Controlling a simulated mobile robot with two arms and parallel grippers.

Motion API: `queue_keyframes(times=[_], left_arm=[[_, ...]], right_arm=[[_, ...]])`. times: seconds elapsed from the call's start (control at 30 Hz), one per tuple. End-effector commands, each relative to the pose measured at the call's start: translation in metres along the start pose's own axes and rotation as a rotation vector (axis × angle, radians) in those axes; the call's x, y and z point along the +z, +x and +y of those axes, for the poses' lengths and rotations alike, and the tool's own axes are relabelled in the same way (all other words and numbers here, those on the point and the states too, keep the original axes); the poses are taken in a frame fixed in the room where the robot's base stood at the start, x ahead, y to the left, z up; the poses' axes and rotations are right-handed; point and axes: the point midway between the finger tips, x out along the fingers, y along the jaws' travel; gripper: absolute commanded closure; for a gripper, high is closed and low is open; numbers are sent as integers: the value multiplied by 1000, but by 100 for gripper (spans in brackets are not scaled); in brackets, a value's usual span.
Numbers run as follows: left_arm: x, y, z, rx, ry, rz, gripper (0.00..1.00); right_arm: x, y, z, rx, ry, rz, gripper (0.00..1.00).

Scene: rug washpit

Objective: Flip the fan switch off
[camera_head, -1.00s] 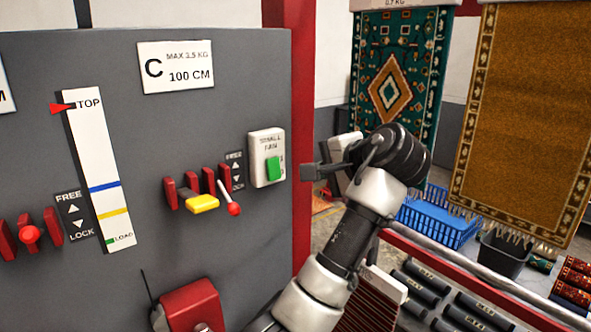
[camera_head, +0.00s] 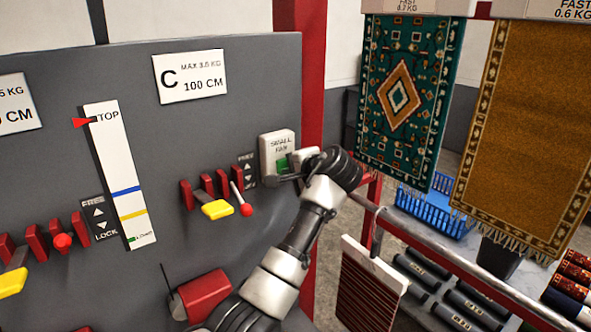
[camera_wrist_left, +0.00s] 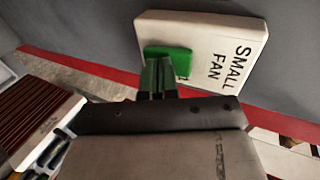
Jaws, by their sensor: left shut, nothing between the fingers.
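The fan switch is a white box (camera_head: 278,144) lettered SMALL FAN, on the right part of the grey panel in the head view. Its green rocker (camera_head: 281,163) is partly hidden by my left gripper (camera_head: 272,181). In the left wrist view the white box (camera_wrist_left: 225,45) and green rocker (camera_wrist_left: 168,51) show close up. My left gripper (camera_wrist_left: 158,78) is shut and empty, with its fingertips at the lower edge of the rocker. They seem to touch it, but I cannot be sure. My right gripper is not in view.
Red cleats with a yellow lever (camera_head: 217,209) and a red-knobbed lever (camera_head: 246,209) sit left of the switch. A red post (camera_head: 313,80) stands just right of the panel. Hanging rugs (camera_head: 402,90), a rail and a blue crate (camera_head: 425,212) are further right.

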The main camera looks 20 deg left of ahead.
Motion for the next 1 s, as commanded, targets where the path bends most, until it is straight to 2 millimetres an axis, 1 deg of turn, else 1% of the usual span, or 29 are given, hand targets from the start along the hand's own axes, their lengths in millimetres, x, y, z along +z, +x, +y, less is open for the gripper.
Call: queue_keyframes(times=[0.27, 0.37, 0.5, 0.7, 0.83, 1.0], left_arm=[[0, 1, 2, -9, 0, -1, 100], [0, 5, 5, -64, -1, -3, 100], [1, 13, 9, -212, -1, -5, 100], [1, 14, 9, -409, -3, -3, 100], [1, 13, 8, -483, -2, -2, 100], [1, 13, 6, -489, -2, -1, 100]], right_arm=[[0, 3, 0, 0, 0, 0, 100], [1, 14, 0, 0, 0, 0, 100], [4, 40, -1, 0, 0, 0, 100], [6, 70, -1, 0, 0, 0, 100], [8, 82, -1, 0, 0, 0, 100], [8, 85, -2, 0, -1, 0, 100]])
